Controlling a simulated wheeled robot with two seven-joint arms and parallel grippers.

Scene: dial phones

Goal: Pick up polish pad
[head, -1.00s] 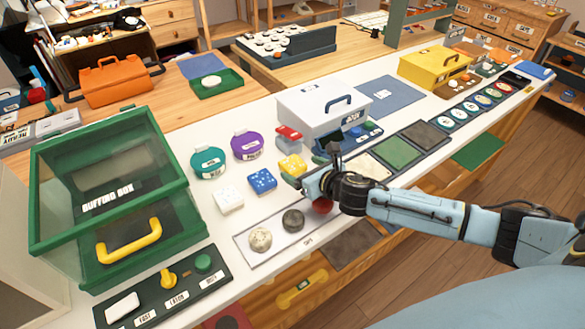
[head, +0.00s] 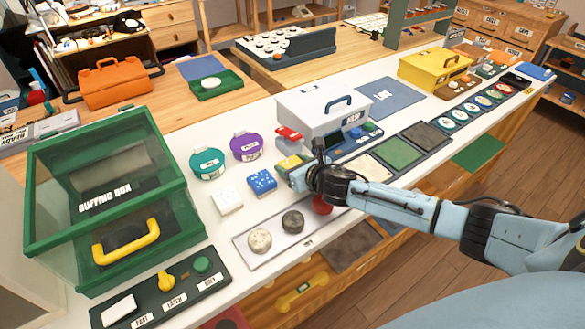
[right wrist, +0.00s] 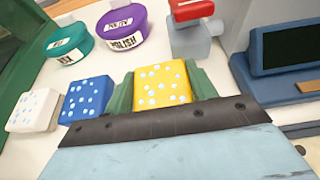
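Three dotted square pads stand on the white bench: a white pad (head: 227,201), a blue pad (head: 262,181) and a yellow pad (head: 290,163). None of the pads shows a readable name. My right gripper (head: 298,176) is low over the bench at the yellow pad. In the right wrist view, the green fingers of the gripper (right wrist: 164,88) stand apart on either side of the yellow pad (right wrist: 162,85), very close to its sides. I see no clear sign of clamping. My left gripper is not in view.
A purple tin (right wrist: 121,31) marked POLISH and a teal tin (right wrist: 67,45) stand behind the pads. A red-topped block (right wrist: 192,25) is just behind the yellow pad. A white case (head: 318,115) is close to the right, and a tray (head: 270,250) with round pieces is in front.

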